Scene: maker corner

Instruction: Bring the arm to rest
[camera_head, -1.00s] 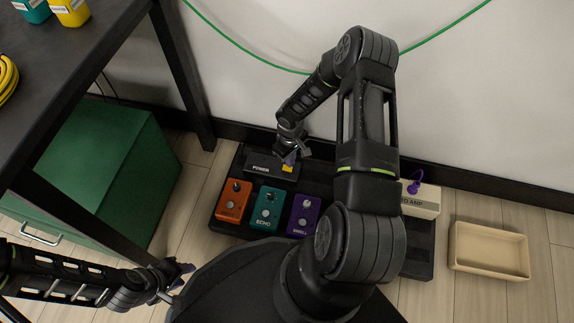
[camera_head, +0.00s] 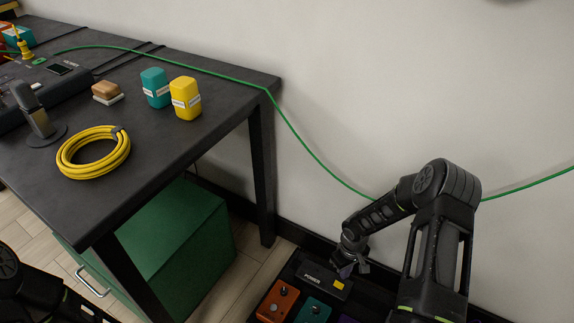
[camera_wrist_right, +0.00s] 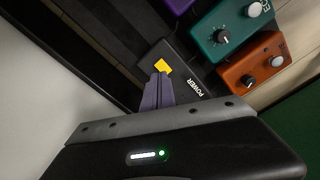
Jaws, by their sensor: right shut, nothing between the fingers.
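My right arm comes in from the lower right in the head view. Its gripper (camera_head: 346,270) is just above the black power box (camera_head: 322,279) on the pedalboard. In the right wrist view the shut fingers (camera_wrist_right: 158,92) point at the yellow patch (camera_wrist_right: 161,66) on the power box, with nothing between them. Whether the tips touch the box, I cannot tell. Only part of my left arm (camera_head: 35,292) shows at the lower left edge of the head view; its gripper is out of frame.
Orange (camera_head: 278,301) and teal (camera_head: 312,311) pedals sit beside the power box. A dark table (camera_head: 150,150) holds a yellow cable coil (camera_head: 94,152), teal and yellow containers and a microphone (camera_head: 34,110). A green cabinet (camera_head: 175,250) stands below. A green cable (camera_head: 310,150) runs along the wall.

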